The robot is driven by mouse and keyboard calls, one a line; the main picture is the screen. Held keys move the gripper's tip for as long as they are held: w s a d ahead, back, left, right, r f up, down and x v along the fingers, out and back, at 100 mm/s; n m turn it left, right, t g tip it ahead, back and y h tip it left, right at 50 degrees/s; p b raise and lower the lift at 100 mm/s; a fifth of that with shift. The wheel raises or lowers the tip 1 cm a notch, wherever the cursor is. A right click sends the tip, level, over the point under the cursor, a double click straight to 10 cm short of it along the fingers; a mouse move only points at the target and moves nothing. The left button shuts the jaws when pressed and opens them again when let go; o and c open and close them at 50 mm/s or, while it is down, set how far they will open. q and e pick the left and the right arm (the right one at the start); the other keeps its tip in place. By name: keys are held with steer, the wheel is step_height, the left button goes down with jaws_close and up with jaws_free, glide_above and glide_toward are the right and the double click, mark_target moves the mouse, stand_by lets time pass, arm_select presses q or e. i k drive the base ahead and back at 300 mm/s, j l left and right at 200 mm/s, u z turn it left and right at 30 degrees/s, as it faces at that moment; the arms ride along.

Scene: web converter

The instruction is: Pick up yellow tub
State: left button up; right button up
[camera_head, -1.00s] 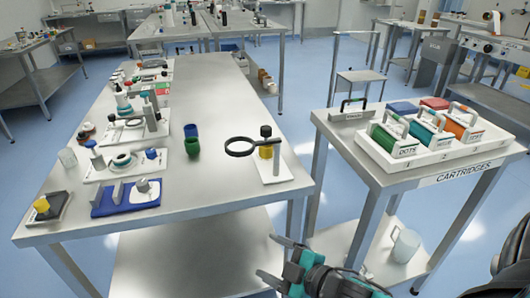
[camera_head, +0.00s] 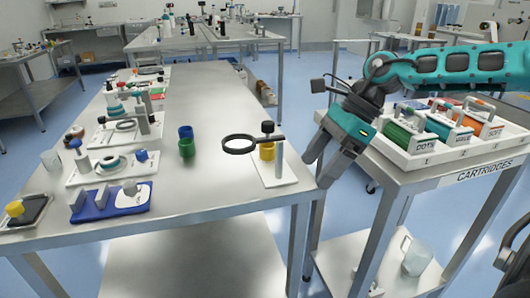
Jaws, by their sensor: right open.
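A yellow tub (camera_head: 267,151) stands on the white base of a stand with a black ring magnifier (camera_head: 240,144). The stand's post and dark knob partly hide it. My right gripper (camera_head: 318,170) is open and empty, pointing down at the right edge of the metal table. It is to the right of the yellow tub and apart from it. My left gripper is not in view.
A green tub (camera_head: 187,148) and a blue tub (camera_head: 185,132) stand left of the magnifier. A blue tray (camera_head: 110,205) and white trays line the table's left side. A cartridge tray (camera_head: 440,158) sits on the right-hand table. The metal table's middle (camera_head: 210,100) is clear.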

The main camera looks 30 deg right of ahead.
mark_target(267, 151)
steer(key=i+l, duration=0.2)
steer(key=i, duration=0.2)
steer(key=i+l, duration=0.2)
steer(key=i, duration=0.25)
